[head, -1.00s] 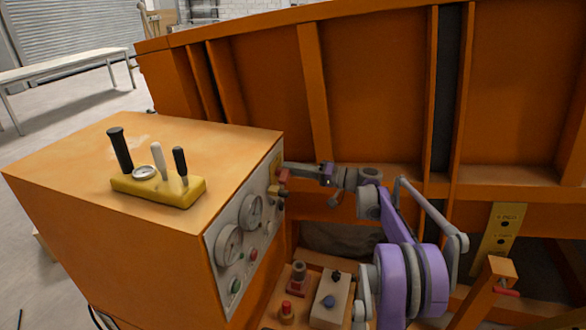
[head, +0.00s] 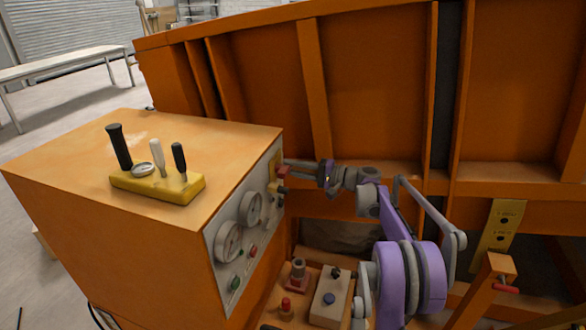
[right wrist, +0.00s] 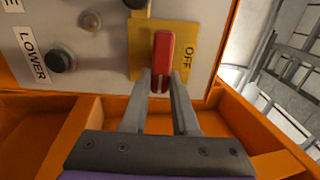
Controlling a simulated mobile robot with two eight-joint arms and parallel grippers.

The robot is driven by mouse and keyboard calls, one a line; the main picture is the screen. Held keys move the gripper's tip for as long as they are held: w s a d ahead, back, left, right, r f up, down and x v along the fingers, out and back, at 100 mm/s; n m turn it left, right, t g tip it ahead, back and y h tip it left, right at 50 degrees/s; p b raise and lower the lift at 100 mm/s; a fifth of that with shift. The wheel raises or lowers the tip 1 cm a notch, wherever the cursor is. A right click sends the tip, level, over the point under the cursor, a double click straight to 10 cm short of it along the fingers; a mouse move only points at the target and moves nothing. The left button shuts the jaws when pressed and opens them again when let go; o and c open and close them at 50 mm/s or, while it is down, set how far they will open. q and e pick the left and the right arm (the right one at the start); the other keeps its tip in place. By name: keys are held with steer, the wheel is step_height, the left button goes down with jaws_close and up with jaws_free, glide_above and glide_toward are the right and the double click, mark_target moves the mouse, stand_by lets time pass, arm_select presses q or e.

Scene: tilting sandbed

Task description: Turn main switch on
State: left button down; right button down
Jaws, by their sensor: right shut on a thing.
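The main switch is a red handle (right wrist: 162,58) on a yellow plate (right wrist: 186,40) marked OFF, on the side panel of the orange control box. In the right wrist view the handle lies between the fingertips of my right gripper (right wrist: 162,82), which is shut on it. In the head view the red handle (head: 283,173) shows at the panel's far upper edge, with my right gripper (head: 290,163) reaching it from the right, partly covering it. My left gripper is not in view.
The control box (head: 130,240) carries a yellow lever block (head: 158,187) on top and gauges (head: 229,240) on its panel. A LOWER label (right wrist: 33,54) and black knob (right wrist: 60,60) are beside the switch. The orange sandbed wall (head: 375,80) rises behind my right arm.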

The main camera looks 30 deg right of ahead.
steer(key=c, duration=0.7)
jaws_free()
steer(key=b+v, duration=0.1)
steer(key=v, duration=1)
steer(key=shift+w, duration=0.1)
